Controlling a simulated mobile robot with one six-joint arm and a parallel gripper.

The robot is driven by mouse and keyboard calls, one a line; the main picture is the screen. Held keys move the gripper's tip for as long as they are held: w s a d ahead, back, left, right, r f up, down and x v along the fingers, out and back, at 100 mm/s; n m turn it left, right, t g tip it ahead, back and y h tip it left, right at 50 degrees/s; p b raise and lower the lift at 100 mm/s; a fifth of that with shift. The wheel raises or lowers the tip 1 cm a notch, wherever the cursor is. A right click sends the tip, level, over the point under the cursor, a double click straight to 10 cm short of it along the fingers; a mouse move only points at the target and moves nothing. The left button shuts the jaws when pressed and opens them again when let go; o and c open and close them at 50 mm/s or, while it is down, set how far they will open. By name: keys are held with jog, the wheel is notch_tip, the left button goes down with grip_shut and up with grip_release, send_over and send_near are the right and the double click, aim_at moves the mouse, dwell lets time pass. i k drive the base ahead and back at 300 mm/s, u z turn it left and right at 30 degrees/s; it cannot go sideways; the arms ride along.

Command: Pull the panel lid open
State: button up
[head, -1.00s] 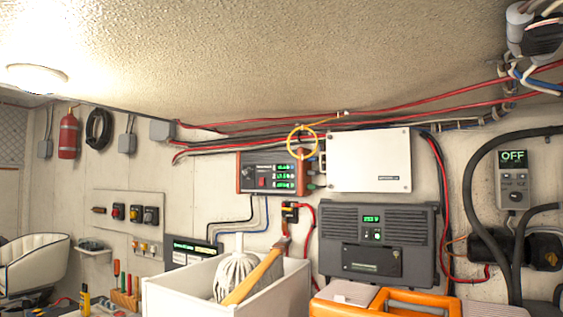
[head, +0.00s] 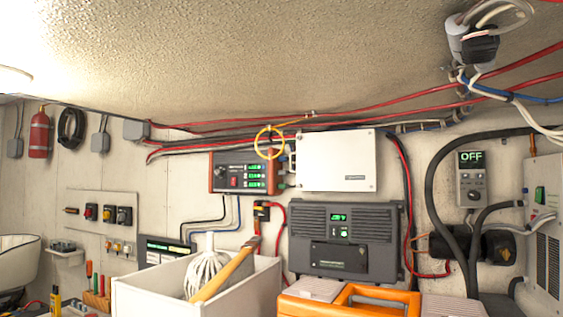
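No gripper of mine shows in the head view. I cannot tell for certain which panel the task means. A white flat-fronted box (head: 337,161) is on the back wall, and its front looks closed. Below it is a dark grey ribbed unit (head: 375,241) with a green-lit display and a darker rectangular front plate (head: 340,258) that looks shut. A pale vented cabinet (head: 543,239) with a green switch stands at the right edge, partly cut off by the frame.
A white bin (head: 170,299) with a mop head and wooden handle and an orange case (head: 380,298) stand in front of the wall units. Black hoses (head: 436,190) loop at the right. Red cables (head: 400,112) and a grey-black fitting (head: 472,42) hang above.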

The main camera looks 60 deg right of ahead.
aim_at(345, 160)
jog(key=z, duration=0.25)
jog(key=i, duration=1)
jog(key=u, duration=0.25)
